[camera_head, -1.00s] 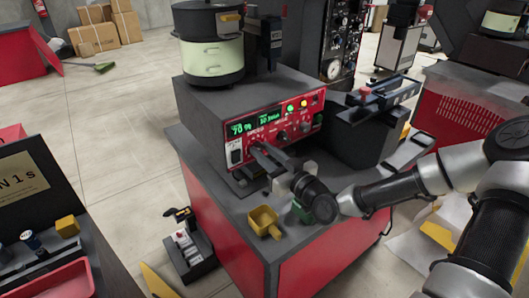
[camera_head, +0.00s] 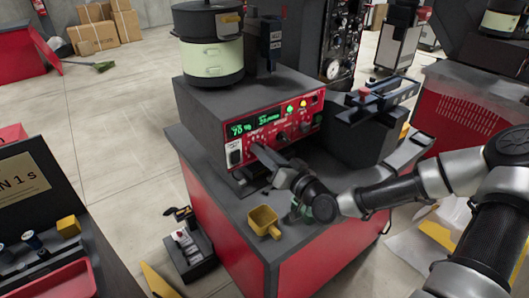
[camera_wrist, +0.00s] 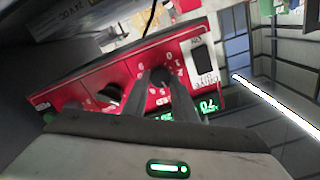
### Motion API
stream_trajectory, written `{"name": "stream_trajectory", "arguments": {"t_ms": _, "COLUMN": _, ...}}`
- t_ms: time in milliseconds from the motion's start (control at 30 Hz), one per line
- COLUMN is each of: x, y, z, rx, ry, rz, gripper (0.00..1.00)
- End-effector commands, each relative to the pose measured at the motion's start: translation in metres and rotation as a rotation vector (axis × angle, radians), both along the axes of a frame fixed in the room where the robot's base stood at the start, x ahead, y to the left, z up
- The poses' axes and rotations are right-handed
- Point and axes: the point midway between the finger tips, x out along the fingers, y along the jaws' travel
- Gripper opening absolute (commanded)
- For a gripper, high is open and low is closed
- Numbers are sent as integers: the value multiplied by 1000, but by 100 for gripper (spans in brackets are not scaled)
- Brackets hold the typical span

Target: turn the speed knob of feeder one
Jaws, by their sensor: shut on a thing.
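The feeder's red control panel (camera_head: 290,124) faces the front below the cream and black bowl (camera_head: 213,57). My gripper (camera_head: 260,150) reaches the panel's lower left; its wrist hides part of the counter behind it. In the wrist view my gripper (camera_wrist: 162,88) has its two fingers on either side of a dark round knob (camera_wrist: 160,75), shut on it. White scale figures surround this knob. Another black knob (camera_wrist: 110,92) sits apart from the fingers, and also shows in the head view (camera_head: 282,138). The green display (camera_head: 252,126) is lit; its figures are partly blurred.
A yellow square cup (camera_head: 263,220) stands on the counter just in front of my wrist. A dark block with a rail (camera_head: 365,125) stands right of the feeder. A black switch (camera_wrist: 203,57) is beside the held knob.

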Motion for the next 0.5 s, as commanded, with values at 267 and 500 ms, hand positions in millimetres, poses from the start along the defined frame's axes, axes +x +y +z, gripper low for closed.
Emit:
{"name": "stream_trajectory", "arguments": {"t_ms": 267, "x": 0, "y": 0, "z": 0, "rx": 6, "ry": 5, "rz": -1, "gripper": 3}}
{"name": "stream_trajectory", "arguments": {"t_ms": 500, "x": 0, "y": 0, "z": 0, "rx": 6, "ry": 4, "rz": -1, "gripper": 44}}
